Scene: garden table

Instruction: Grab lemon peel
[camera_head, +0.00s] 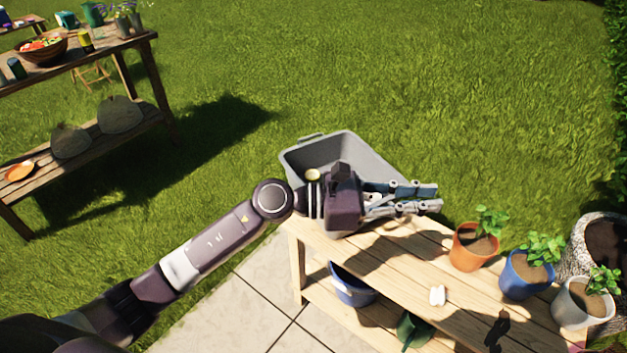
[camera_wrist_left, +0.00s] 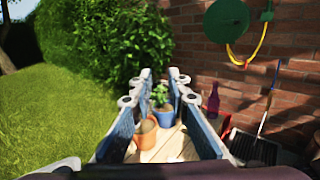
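A small pale yellow-green round piece (camera_head: 312,174) lies inside the grey bin (camera_head: 345,140), just behind my left arm; it may be the lemon peel, but it is too small to be sure. My left gripper (camera_head: 440,197) is over the wooden potting table (camera_head: 405,265), beyond the bin and pointing right, away from that piece. Its fingers are apart with nothing between them; the left wrist view also shows the gripper (camera_wrist_left: 160,76) open, with plant pots farther off in the gap. My arm hides part of the bin. My right gripper is not in view.
An orange pot (camera_head: 473,252), a blue pot (camera_head: 526,277) and a white pot (camera_head: 580,305) with plants line the table's right side. A small white object (camera_head: 437,296) lies on the tabletop. A blue bucket (camera_head: 352,288) is on the lower shelf. Another wooden table (camera_head: 125,55) stands far left.

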